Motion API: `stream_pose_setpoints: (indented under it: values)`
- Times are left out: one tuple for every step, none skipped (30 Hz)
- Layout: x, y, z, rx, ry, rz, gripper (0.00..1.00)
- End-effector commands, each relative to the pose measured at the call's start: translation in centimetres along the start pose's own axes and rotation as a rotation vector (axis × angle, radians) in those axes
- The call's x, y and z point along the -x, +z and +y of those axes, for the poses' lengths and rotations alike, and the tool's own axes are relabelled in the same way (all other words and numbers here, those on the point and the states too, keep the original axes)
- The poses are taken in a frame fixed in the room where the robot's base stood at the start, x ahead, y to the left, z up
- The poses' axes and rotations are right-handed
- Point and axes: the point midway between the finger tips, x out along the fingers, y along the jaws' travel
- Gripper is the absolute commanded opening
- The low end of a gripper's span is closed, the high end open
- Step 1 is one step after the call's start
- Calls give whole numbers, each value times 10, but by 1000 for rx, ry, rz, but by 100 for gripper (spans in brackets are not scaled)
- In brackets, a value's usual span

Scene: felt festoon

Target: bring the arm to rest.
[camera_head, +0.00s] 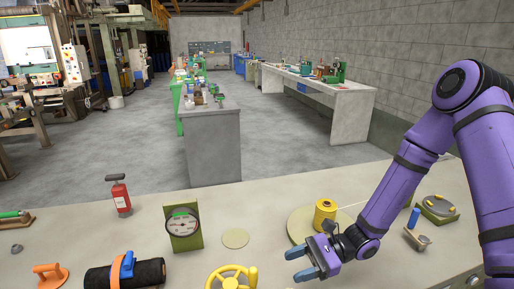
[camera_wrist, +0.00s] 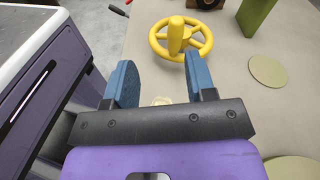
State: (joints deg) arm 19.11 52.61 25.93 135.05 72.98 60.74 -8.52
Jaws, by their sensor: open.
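My gripper (camera_head: 309,262) is at the end of my purple arm, over the near part of the table in the head view. Its two blue fingers stand apart with nothing between them. In the wrist view the open gripper (camera_wrist: 160,85) points toward a yellow handwheel (camera_wrist: 181,38). The handwheel also shows in the head view (camera_head: 232,279), left of the gripper and apart from it.
A bare stretch lies behind the flat disc.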

Motion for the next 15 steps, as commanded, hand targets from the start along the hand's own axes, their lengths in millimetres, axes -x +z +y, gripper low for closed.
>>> stream_pose_setpoints:
  values:
    - [6, 9, 0, 45, 33, 35, 51]
    - [9, 14, 0, 68, 52, 52, 51]
    - [13, 20, 2, 98, 78, 76, 51]
    - [16, 25, 3, 121, 98, 95, 51]
    - [19, 29, 4, 142, 117, 113, 51]
    - [23, 36, 5, 172, 143, 138, 51]
    - [26, 40, 6, 194, 162, 157, 51]
    - [30, 45, 6, 215, 180, 176, 51]
    - [34, 51, 7, 244, 204, 203, 51]
    - [37, 56, 8, 266, 223, 222, 51]
    - [40, 61, 9, 288, 241, 242, 51]
    - [44, 67, 10, 315, 264, 268, 51]
    - [48, 72, 12, 336, 281, 288, 51]
    - [51, 77, 13, 358, 300, 308, 51]
    - [55, 84, 14, 385, 323, 334, 51]
